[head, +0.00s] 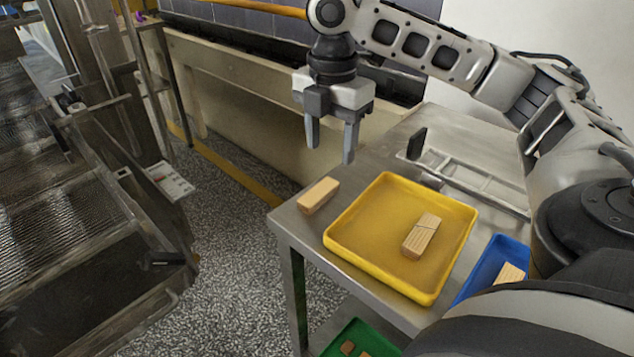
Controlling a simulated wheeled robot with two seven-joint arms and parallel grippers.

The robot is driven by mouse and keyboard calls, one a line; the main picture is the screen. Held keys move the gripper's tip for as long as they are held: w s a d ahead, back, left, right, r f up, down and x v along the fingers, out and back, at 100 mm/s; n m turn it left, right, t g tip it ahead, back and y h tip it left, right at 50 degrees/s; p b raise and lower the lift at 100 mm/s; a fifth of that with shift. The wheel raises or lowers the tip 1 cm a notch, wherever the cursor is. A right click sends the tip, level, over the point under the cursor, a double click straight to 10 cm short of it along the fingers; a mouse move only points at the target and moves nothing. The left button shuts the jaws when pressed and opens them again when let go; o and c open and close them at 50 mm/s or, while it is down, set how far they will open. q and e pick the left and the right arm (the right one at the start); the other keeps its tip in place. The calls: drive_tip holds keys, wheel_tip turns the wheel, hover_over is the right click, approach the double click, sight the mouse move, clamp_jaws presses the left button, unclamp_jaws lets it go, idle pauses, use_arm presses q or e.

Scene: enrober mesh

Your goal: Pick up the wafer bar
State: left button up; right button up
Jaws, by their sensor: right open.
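A tan bar (319,195) lies by itself on the steel table, beside the left corner of the yellow tray. In the yellow tray (361,210) lie light bars with grooved tops (422,236), close together. I cannot tell for sure which of these is the wafer bar. My right gripper (331,146) is open and empty, fingers pointing down. It hangs above the table's far left edge, over and slightly beyond the lone bar, apart from it. My left gripper is not in view.
A blue tray (481,271) with a light bar (509,273) stands right of the yellow tray. A green bin (337,344) with brown pieces is low at the front. A metal rack (480,186) lies behind. A mesh conveyor machine (70,240) stands left, across a speckled floor.

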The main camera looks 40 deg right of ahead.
sight(325, 185)
drive_tip(key=f, duration=0.5)
drive_tip(key=w+f+b, duration=0.1)
drive_tip(key=f, duration=0.2)
drive_tip(key=shift+f, duration=0.3)
drive_tip(key=c, duration=0.9)
